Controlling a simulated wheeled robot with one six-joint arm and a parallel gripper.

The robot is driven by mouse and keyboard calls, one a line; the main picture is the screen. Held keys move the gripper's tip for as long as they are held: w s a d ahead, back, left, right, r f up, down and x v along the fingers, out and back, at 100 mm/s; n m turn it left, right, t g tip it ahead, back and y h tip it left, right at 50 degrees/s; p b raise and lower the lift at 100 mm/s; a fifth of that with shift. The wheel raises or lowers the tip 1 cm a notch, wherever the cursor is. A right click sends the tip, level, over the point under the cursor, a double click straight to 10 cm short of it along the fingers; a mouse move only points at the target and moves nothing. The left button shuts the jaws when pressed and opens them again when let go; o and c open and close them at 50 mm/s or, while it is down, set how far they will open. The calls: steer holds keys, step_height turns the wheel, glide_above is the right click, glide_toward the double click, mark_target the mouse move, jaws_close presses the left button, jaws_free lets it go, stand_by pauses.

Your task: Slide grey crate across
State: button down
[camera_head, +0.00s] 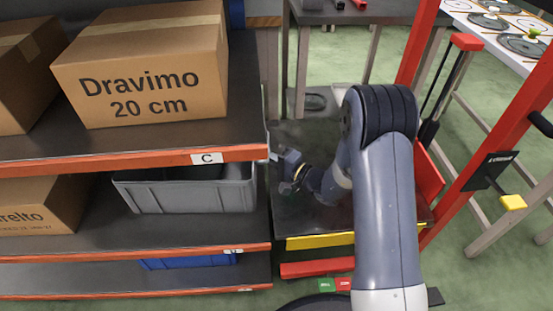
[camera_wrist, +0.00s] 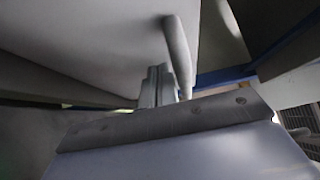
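The grey crate (camera_head: 195,196) sits on the middle shelf level, at its right end. Its long side faces me and its inside looks dark. My gripper (camera_head: 279,157) is low beside the shelf's right end, close to the crate's right end. From the head view I cannot tell whether they touch. In the wrist view a pale grey surface fills the upper left, with narrow grey parts (camera_wrist: 160,88) in front of it. I cannot make out two separate fingertips or a grip. A dark platform (camera_head: 318,226) with a yellow front edge lies right of the shelf, under my forearm.
A carton marked Dravimo 20 cm (camera_head: 140,75) stands on the shelf above the crate. Another carton (camera_head: 40,203) is left of the crate. A blue bin (camera_head: 188,262) is below. A red frame (camera_head: 480,155) rises right of the platform. The platform's visible top looks clear.

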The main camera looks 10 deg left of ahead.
steer(key=a+b, duration=0.1)
steer(key=a, duration=0.1)
steer(key=s+a+b, duration=0.1)
steer(key=a, duration=0.1)
steer(key=shift+s+f, duration=0.2)
steer(key=shift+s+a+r, duration=0.1)
steer(key=shift+a+r, duration=0.05)
steer(key=shift+a, duration=0.15)
steer(key=shift+d+b, duration=0.1)
steer(key=shift+b, duration=0.25)
steer(key=shift+w+d, duration=0.2)
steer(key=shift+d, duration=0.1)
steer(key=d+b, duration=0.1)
steer(key=w+d+b, duration=0.1)
steer(key=d, duration=0.1)
steer(key=shift+f, duration=0.2)
steer(key=p+v, duration=0.1)
steer(key=v, duration=0.3)
steer(key=p+v, duration=0.1)
steer(key=v, duration=0.3)
steer(key=shift+s+d+r+p, duration=0.2)
steer(key=shift+d+r+p, duration=0.05)
steer(key=shift+d+p, duration=0.1)
steer(key=shift+s+d, duration=0.35)
steer(key=shift+d, duration=0.25)
steer(key=shift+a, duration=0.1)
